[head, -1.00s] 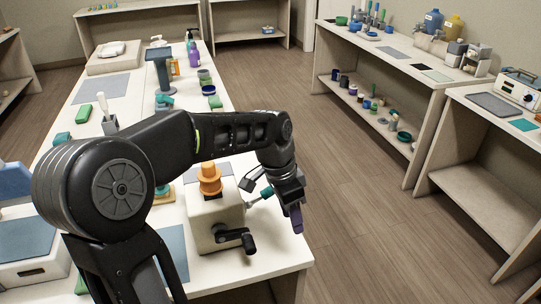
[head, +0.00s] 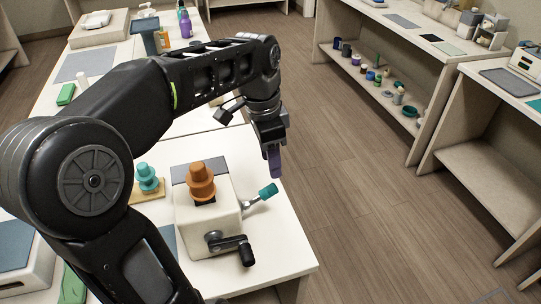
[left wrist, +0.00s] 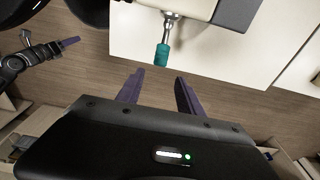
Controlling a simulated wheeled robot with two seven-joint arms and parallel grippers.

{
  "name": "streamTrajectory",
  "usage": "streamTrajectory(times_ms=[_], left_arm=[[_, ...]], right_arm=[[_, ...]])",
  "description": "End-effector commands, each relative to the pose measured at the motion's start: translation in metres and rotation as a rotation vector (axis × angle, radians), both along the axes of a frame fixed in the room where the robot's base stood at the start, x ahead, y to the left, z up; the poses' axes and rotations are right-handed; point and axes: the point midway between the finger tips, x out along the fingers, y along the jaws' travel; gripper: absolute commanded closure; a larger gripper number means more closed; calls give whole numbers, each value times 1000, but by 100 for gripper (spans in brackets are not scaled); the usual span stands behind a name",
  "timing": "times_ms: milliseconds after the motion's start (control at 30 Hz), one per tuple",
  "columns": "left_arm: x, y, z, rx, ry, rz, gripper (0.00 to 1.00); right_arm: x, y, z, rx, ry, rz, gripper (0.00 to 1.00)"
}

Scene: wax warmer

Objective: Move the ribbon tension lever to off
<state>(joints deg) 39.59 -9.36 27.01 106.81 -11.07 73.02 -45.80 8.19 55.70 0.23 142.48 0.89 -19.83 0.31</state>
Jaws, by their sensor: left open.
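The ribbon tension lever, a metal rod with a teal tip (head: 268,191), sticks out from the right side of a cream box-shaped machine (head: 208,226) with an orange spool (head: 201,182) on top. The teal tip (left wrist: 161,55) also shows in the left wrist view, ahead of the fingers. My left gripper (head: 274,160) is just beyond the lever in the head view. Its purple fingers (left wrist: 156,80) are open and empty, apart from the lever. What looks like my right gripper (left wrist: 69,42) shows small at the left wrist view's left edge; its opening is unclear.
A black crank (head: 233,248) is on the machine's front. A teal spool (head: 147,178) on a wooden base stands to its left. The white table (head: 275,238) ends just right of the lever, with open floor (head: 360,200) beyond.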

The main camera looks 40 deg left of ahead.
Motion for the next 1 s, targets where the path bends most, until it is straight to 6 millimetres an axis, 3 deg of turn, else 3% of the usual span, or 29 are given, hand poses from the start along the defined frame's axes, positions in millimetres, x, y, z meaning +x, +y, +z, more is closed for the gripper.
streamTrajectory(times_ms=[1000], left_arm=[[6, -4, -73, -1, 1, 1, 56]], right_arm=[[6, 4, -53, 15, -23, 5, 64]])
